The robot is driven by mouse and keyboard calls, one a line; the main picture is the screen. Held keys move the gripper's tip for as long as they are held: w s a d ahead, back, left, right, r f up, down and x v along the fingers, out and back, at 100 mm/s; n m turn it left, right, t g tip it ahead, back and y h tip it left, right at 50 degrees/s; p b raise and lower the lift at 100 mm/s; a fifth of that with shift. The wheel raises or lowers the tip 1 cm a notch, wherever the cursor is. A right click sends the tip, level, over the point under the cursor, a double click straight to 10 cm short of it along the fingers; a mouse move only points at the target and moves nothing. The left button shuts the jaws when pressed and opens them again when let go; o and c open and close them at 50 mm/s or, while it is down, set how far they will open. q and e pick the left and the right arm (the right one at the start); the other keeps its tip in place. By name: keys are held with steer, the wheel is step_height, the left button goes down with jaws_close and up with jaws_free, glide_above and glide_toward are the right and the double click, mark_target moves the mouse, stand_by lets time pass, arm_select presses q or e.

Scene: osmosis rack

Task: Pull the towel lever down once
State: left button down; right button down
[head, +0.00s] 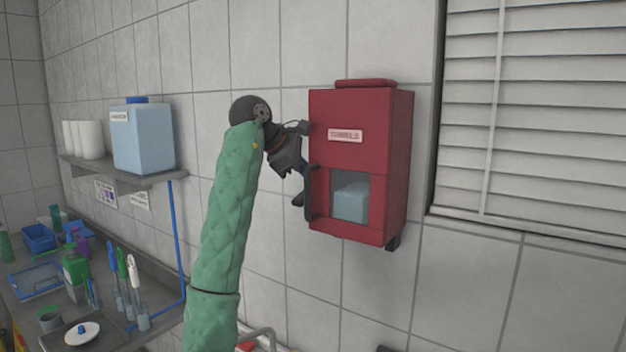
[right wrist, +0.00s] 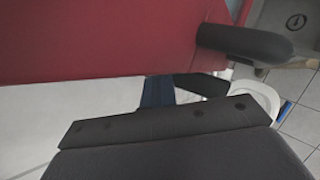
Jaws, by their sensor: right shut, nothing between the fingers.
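The red towel dispenser (head: 360,120) hangs on the tiled wall, with a label on its front and a window showing a pale blue stack (head: 351,201). A black upright bar (head: 311,193), which looks like the lever, is at its front left edge. In the right wrist view, the fingers (right wrist: 170,90) are below the red body (right wrist: 100,40), and a black rounded bar (right wrist: 245,42) sticks out. My left gripper is out of view.
A wall shelf (head: 125,175) at left holds white cups (head: 83,140) and a blue container (head: 143,138). Below it is a cluttered counter (head: 150,272) with bottles and trays. A window blind (head: 540,110) is at right. The wall below the dispenser is clear.

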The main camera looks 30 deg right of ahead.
steer(key=shift+f, duration=0.65)
stand_by(0.5)
steer(key=shift+r, duration=2.05)
steer(key=shift+r, duration=2.5)
